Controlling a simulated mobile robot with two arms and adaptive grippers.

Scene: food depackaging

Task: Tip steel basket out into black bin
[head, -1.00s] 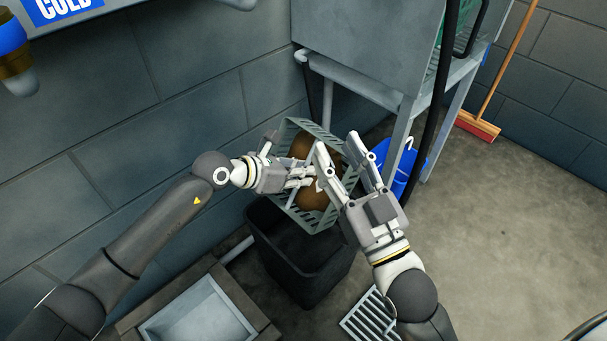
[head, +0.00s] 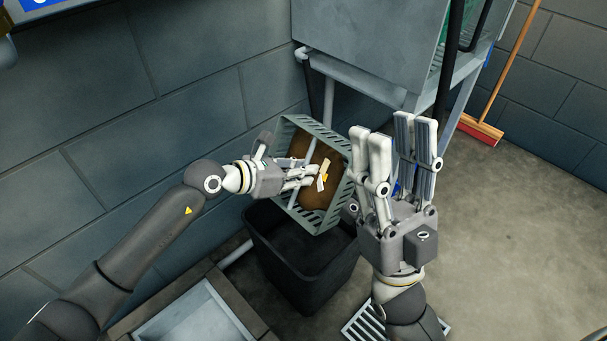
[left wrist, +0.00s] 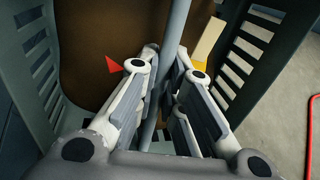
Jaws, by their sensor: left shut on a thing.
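The steel basket (head: 337,153), grey-green with slotted walls, is tilted on its side above the black bin (head: 300,262), its open side facing the camera. A brown mass (head: 322,158) with small pale and yellow pieces is inside it. My left gripper (head: 310,177) is shut on the basket's grey bar (left wrist: 176,35), which passes between its fingers in the left wrist view. A red scrap (left wrist: 115,66) and a yellow piece (left wrist: 197,66) lie against the brown mass there. My right gripper (head: 392,125) is open and empty, right of the basket. The bin's visible inside is dark.
A grey metal unit on legs (head: 375,50) stands behind the basket. A block wall (head: 190,80) runs behind my left arm. A basin (head: 200,318) lies at bottom left and a floor grate (head: 358,323) by the bin. A broom (head: 482,128) leans at right; floor there is clear.

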